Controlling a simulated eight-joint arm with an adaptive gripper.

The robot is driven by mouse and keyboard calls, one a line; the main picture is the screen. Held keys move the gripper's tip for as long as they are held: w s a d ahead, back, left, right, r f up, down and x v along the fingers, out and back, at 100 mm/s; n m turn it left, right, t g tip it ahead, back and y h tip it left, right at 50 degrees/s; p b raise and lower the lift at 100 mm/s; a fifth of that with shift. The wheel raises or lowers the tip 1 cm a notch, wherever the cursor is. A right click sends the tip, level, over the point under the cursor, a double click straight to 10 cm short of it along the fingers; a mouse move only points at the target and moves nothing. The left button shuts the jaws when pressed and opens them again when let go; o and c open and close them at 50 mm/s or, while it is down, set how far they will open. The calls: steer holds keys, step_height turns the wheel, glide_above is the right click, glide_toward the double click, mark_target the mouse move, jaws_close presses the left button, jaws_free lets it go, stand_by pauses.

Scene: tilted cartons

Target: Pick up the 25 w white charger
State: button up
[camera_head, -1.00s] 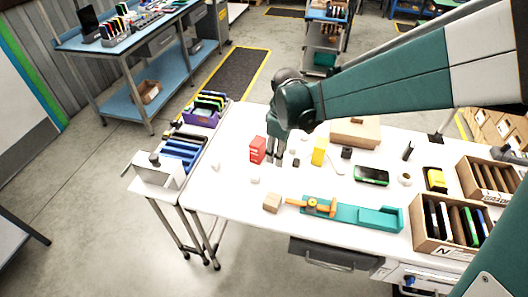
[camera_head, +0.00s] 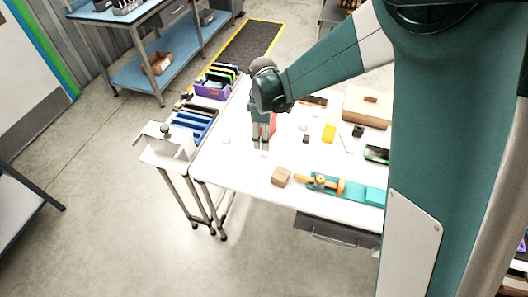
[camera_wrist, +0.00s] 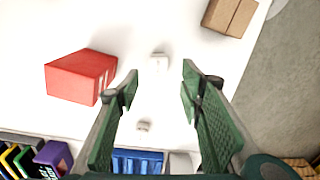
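A small white block (camera_wrist: 160,62), which looks like the white charger, lies on the white table. It sits ahead of and between my fingers in the wrist view; its label is too small to read. In the head view, a small white item (camera_head: 264,154) lies just below my fingertips. My gripper (camera_head: 261,144) points down above the table, and in the wrist view (camera_wrist: 158,84) its two green fingers are apart with nothing between them. A second small whitish item (camera_wrist: 143,126) lies nearer the blue bins; it also shows in the head view (camera_head: 226,141).
A red box (camera_wrist: 78,76) stands left of my fingers in the wrist view. The table's front left is clear.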

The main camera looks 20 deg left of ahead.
mark_target(264, 152)
steer(key=shift+f, duration=0.15)
steer(key=shift+f, duration=1.15)
steer(key=shift+w+f, duration=0.15)
steer(key=shift+f, duration=2.45)
steer(key=shift+c, duration=0.3)
steer(key=c, duration=0.9)
